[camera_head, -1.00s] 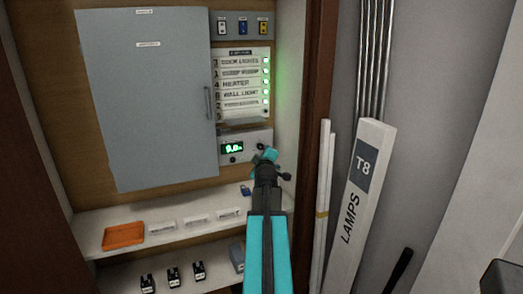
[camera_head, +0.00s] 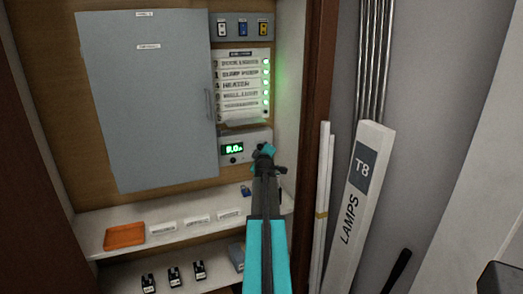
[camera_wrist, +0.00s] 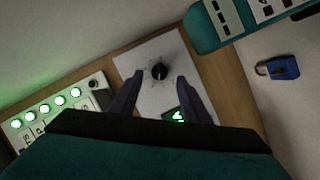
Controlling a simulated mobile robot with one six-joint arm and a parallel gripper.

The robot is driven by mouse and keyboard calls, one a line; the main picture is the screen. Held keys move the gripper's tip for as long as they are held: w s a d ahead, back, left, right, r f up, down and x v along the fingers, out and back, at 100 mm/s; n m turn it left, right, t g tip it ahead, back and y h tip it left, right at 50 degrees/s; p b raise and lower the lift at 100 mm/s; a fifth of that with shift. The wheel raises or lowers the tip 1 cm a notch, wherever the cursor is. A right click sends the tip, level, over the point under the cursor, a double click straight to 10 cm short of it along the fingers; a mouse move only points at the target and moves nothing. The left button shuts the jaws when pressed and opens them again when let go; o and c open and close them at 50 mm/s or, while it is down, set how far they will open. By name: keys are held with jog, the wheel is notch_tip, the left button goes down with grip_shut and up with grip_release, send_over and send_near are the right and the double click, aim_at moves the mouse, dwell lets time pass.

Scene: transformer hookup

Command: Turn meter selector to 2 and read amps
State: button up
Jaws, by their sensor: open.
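The meter (camera_head: 256,136) is a pale box with a lit green display (camera_head: 233,148), below the label rows. The display seems to read 0.0, but it is blurred. My gripper (camera_head: 264,153) is in front of the meter's right side and hides the knob in the head view. In the wrist view my gripper (camera_wrist: 159,77) is open, one finger on each side of the knob. I cannot tell whether the fingers touch it. The selector's position marks are too small to read.
A grey cabinet door (camera_head: 145,100) is left of the meter. Labelled rows with green lamps (camera_head: 243,85) are above it. A shelf (camera_head: 90,222) below holds an orange tray (camera_head: 124,236) and a blue padlock (camera_head: 246,190). White tubes and a lamps box (camera_head: 355,200) stand right.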

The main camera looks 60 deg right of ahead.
jog(key=shift+p+x, duration=0.35)
jog(key=shift+x, duration=1.55)
jog(key=c, duration=1)
jog(key=shift+d+f+m+y+b, duration=0.1)
jog(key=shift+m+y+b, duration=0.3)
jog(key=shift+b, duration=0.75)
jog(key=shift+s+m+y+b, duration=0.1)
jog(key=shift+m+y+b, duration=0.3)
jog(key=shift+m+b, duration=0.65)
jog(key=shift+r+n, duration=0.25)
jog(key=o, duration=1)
